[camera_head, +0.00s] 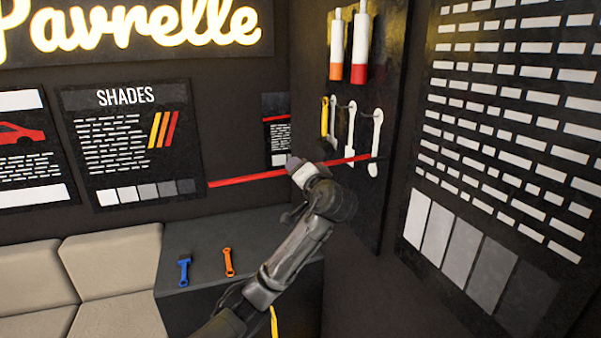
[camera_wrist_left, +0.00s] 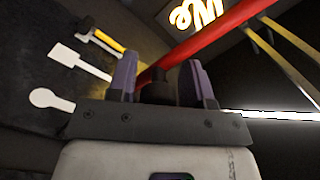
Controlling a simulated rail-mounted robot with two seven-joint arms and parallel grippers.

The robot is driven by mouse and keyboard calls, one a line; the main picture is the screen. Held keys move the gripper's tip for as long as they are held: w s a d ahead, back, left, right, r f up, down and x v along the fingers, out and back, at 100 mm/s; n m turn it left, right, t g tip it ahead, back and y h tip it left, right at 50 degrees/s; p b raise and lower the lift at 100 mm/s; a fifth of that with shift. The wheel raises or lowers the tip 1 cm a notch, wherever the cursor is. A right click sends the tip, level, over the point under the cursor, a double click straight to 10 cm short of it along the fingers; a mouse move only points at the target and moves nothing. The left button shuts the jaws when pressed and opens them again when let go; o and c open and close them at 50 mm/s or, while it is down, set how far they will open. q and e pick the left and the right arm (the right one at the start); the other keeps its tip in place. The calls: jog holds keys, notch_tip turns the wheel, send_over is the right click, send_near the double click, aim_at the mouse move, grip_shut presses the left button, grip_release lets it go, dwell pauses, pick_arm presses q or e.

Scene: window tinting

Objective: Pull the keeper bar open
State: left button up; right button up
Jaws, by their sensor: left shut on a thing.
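The keeper bar is a long red bar (camera_head: 245,177). It runs from the tool board (camera_head: 385,75) on the right out to the left, across the front of the dark wall. It also shows in the left wrist view (camera_wrist_left: 205,42), slanting up to the right. My left gripper (camera_head: 296,164) is at the bar, part way along it. In the left wrist view the purple fingers (camera_wrist_left: 163,82) stand on either side of a dark knob (camera_wrist_left: 156,84) just below the bar, and are shut on it. The exact contact is partly hidden. My right gripper is not in view.
White tools (camera_head: 376,140) and a yellow-handled tool (camera_head: 324,116) hang on the board, close to the bar's right end. Two tubes (camera_head: 360,45) hang above. A dark counter (camera_head: 205,255) below holds a blue tool (camera_head: 184,270) and an orange tool (camera_head: 228,262).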

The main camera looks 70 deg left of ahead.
pick_arm(q)
jog(key=shift+w+f, duration=0.1)
jog(key=shift+f, duration=0.15)
jog(key=o, duration=1)
jog(key=shift+r, duration=0.1)
jog(key=shift+d, duration=0.1)
jog(key=shift+d, duration=0.25)
jog(key=d+b, duration=0.1)
jog(key=d, duration=0.3)
jog(key=d+b, duration=0.1)
jog(key=d, duration=0.3)
jog(key=d+b, duration=0.1)
jog(key=d, duration=0.4)
jog(key=shift+w+b, duration=0.25)
jog(key=shift+b, duration=0.15)
